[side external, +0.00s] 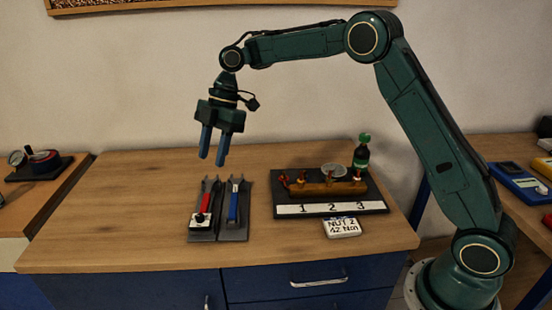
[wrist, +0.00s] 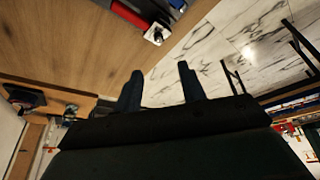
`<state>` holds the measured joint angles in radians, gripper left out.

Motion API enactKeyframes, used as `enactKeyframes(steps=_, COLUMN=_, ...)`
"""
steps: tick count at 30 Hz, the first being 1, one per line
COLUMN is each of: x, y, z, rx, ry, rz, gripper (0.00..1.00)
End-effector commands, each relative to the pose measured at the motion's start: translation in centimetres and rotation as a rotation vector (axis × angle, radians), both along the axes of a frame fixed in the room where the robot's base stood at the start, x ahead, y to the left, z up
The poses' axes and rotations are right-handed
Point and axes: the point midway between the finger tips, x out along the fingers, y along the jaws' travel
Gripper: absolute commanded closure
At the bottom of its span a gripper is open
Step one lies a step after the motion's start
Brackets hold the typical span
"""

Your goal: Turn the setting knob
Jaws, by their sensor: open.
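A small dark knob (side external: 198,217) sits on a white block at the front end of a red-handled wrench (side external: 205,202) on a dark mat. I take it for the setting knob; the white block with a dark part also shows at the top of the wrist view (wrist: 156,33). A blue-handled wrench (side external: 233,205) lies to its right. My gripper (side external: 213,160) is open and empty, pointing down, above and behind the wrenches, apart from them. Its two fingers show in the wrist view (wrist: 160,70). The knob's setting is too small to read.
A brown part with red-topped fittings (side external: 325,188) sits on a dark board marked 1, 2, 3, with a green-capped bottle (side external: 362,152) behind it. A sign (side external: 342,227) reads "NUT 2 42 Nm". A gauge device (side external: 42,160) is on the left bench. The table's left part is clear.

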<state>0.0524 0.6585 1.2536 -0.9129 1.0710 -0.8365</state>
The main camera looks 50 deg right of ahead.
Motion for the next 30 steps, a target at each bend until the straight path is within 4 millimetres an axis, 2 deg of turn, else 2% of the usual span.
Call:
enactKeyframes(steps=3, x=0.4, y=0.0, z=-0.7, rx=0.003, ry=-0.001, rz=0.029, gripper=0.60)
enactKeyframes(steps=17, x=0.4, y=0.4, z=-1.5, rx=0.006, ry=0.001, rz=0.035, gripper=0.60)
enactKeyframes(steps=23, x=0.4, y=1.1, z=-3.1, rx=0.005, ry=0.001, rz=0.034, gripper=0.60)
enactKeyframes(steps=30, x=0.3, y=2.4, z=-6.4, rx=0.004, ry=0.003, rz=0.036, gripper=0.60)
